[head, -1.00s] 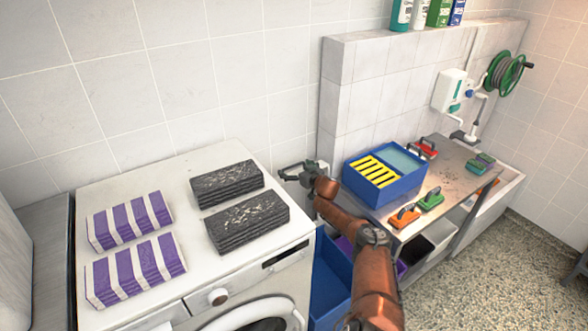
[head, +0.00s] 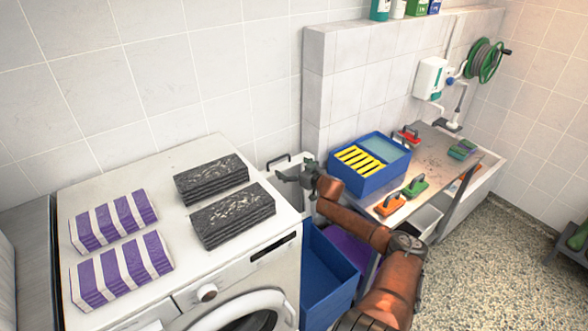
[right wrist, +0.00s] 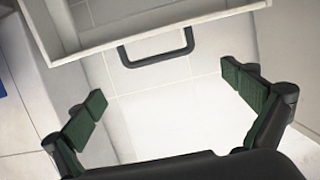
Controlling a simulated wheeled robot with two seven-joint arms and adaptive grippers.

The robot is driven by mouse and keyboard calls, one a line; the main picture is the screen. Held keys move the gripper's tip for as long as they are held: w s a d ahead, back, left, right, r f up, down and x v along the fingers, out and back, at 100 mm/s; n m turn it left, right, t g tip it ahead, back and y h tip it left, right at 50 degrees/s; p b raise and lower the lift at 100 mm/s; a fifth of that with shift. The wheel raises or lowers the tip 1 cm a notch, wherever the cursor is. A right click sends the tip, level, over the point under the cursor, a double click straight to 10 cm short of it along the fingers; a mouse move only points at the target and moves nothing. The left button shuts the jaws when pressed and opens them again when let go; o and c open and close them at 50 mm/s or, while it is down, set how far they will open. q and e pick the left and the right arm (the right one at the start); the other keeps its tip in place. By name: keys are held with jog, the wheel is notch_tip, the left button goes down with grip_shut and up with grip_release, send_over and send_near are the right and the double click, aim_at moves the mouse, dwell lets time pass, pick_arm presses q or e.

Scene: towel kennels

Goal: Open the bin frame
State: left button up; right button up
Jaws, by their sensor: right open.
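The bin frame (right wrist: 75,28) shows in the right wrist view as a pale, box-like frame along the top, with a dark U-shaped handle (right wrist: 157,48) on its near side. In the head view the handle (head: 278,160) stands in the gap between the washing machine and the tiled ledge, and the frame is mostly hidden. My right gripper (head: 288,176) is just in front of it. In the right wrist view my right gripper (right wrist: 176,105) is open and empty, its green-padded fingers wide apart, with the handle beyond them and not touched. My left gripper is not in view.
A washing machine (head: 150,185) with striped purple towels (head: 112,220) and dark grey towels (head: 232,215) stands at the left. A blue bin (head: 328,280) is below my right arm. A blue box (head: 370,182) and several brushes sit on the bench (head: 440,170) at the right.

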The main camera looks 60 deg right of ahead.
jog(key=shift+v, duration=0.85)
jog(key=shift+a, duration=0.1)
